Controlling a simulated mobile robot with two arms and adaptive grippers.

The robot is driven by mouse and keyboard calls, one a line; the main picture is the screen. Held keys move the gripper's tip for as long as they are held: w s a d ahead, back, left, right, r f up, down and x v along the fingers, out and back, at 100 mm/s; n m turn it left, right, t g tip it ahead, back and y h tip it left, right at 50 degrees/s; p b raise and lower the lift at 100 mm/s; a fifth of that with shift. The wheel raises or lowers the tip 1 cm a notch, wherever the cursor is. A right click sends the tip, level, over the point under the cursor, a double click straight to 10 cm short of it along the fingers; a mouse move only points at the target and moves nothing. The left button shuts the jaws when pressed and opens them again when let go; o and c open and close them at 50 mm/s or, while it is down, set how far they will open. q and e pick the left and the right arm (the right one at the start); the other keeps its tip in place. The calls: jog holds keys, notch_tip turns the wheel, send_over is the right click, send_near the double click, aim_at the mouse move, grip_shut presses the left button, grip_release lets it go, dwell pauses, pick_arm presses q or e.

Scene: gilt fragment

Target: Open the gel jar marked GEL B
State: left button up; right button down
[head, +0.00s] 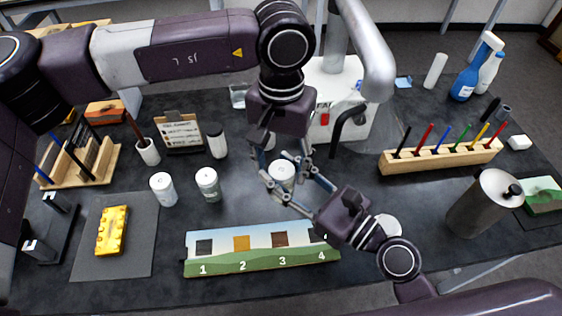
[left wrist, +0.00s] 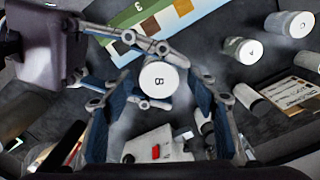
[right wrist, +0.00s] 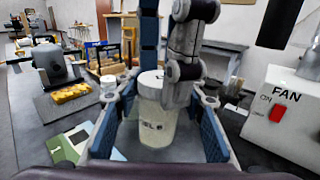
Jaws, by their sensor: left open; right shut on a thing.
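The white jar with a B on its lid (left wrist: 158,78) stands upright; its lid also shows in the head view (head: 282,169). In the right wrist view the jar body (right wrist: 156,120) stands between the fingers of my right gripper (right wrist: 160,104), which is shut on it from the side. The lid is on the jar. My left gripper (head: 275,170) points down over the lid, its fingers open and apart around it; it hangs over the lid in the left wrist view (left wrist: 163,100). The fingers hide part of the jar in the head view.
Two more white jars (head: 163,188) (head: 207,184) stand to the left. A numbered panel (head: 262,249) lies in front. A white fan base (head: 340,105) stands close behind, a pen rack (head: 440,157) and metal canister (head: 483,204) to the right.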

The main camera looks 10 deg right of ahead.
pick_arm(q)
notch_tip(320, 180, up, 4)
jog(key=shift+r, duration=0.2)
jog(key=shift+c, duration=0.4)
jog(key=shift+d+r+m, duration=0.15)
jog(key=shift+r+m, duration=0.35)
jog(key=shift+r, duration=0.1)
jog(key=shift+r+m, duration=0.95)
jog(key=shift+m, duration=0.15)
jog(key=shift+f, duration=3.75)
jog(key=c, duration=1.2)
jog(key=shift+n, duration=1.6)
